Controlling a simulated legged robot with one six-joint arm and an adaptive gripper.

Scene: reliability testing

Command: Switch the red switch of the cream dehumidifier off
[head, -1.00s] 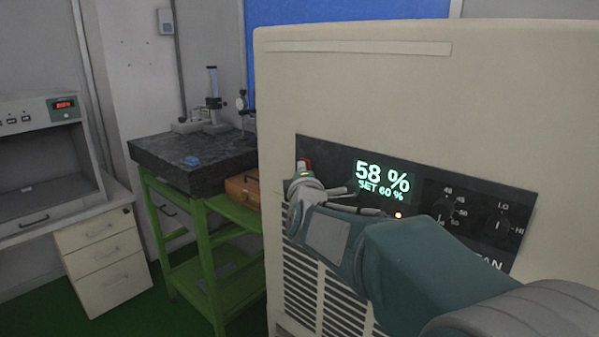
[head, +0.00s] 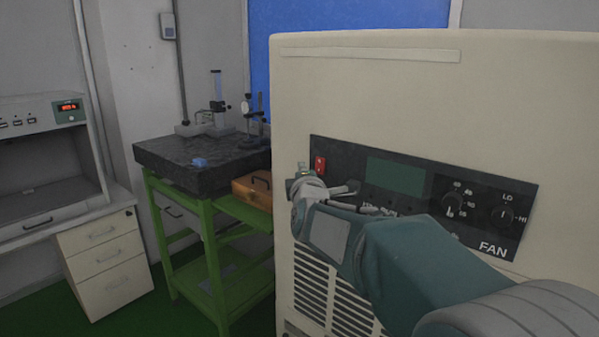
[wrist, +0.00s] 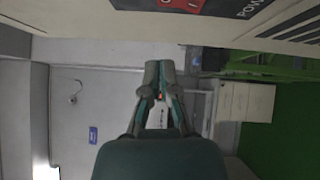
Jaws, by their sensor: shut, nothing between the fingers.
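The cream dehumidifier (head: 400,95) stands on the right in the head view. Its red switch (head: 320,164) is at the left end of the dark control panel and is uncovered. The display (head: 396,177) beside it is dark. My gripper (head: 299,172) is shut and empty, just left of and below the switch, apart from it in the picture. In the wrist view the closed fingertips (wrist: 159,68) are clear of the panel, and part of the red switch (wrist: 186,4) shows at the top edge.
A green stand (head: 208,245) with a dark stone slab (head: 185,160) and an orange case (head: 252,190) is to the left. A drawer cabinet (head: 105,260) stands farther left. Green floor lies between.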

